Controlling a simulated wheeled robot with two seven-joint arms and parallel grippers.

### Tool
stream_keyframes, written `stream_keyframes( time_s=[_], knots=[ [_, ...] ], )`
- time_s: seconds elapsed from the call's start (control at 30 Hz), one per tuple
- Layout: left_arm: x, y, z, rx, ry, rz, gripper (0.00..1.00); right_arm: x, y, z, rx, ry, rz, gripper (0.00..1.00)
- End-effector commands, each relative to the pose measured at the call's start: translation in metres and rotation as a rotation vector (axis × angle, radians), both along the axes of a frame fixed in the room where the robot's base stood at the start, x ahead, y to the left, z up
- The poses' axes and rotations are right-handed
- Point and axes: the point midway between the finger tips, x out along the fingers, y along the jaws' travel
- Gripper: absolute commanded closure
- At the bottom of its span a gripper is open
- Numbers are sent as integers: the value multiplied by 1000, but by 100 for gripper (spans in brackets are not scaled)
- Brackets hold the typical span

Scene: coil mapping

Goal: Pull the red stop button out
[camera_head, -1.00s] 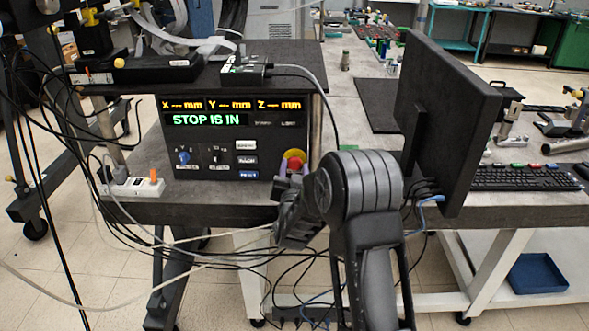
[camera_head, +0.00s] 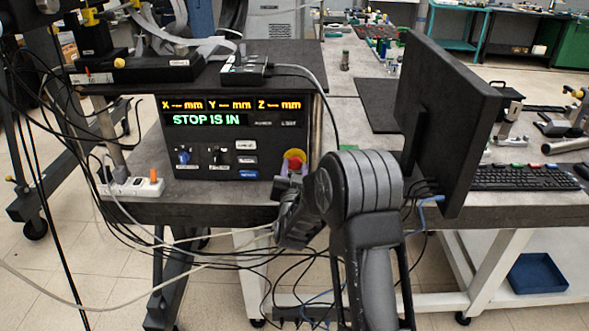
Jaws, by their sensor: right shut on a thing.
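The red stop button (camera_head: 294,157), with a yellow surround, sits at the right side of the black control panel (camera_head: 215,134). The panel's display (camera_head: 207,120) reads "STOP IS IN" in green, below X, Y and Z readouts without numbers. My right gripper (camera_head: 291,174) reaches up to the button from below and in front, and its purplish fingertips are shut on it. The hand and wrist hide the lower part of the button. My left gripper is not in view.
A black monitor (camera_head: 450,122) stands right of my right arm, with a keyboard (camera_head: 526,177) beyond it. A power strip (camera_head: 135,187) and several loose cables are at the left. A small black box (camera_head: 245,70) sits on top of the panel.

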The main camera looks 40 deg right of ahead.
Motion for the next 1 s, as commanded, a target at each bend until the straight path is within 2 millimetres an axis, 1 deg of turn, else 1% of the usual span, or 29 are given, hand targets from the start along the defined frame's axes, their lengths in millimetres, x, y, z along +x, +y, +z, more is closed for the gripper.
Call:
stream_keyframes(
  time_s=[0.43,0.63,0.73,0.87,0.9,1.0],
  knots=[
    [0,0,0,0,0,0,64,0,0,0,0,0,0,100],
    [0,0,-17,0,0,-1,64,-7,5,-4,2,-1,-1,100],
    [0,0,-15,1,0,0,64,-8,5,0,0,0,-1,100],
    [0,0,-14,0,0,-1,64,-8,6,-1,1,2,0,100],
    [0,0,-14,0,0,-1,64,-8,6,-1,1,2,0,63],
    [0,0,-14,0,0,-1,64,-8,6,-1,1,2,0,55]
  ],
)
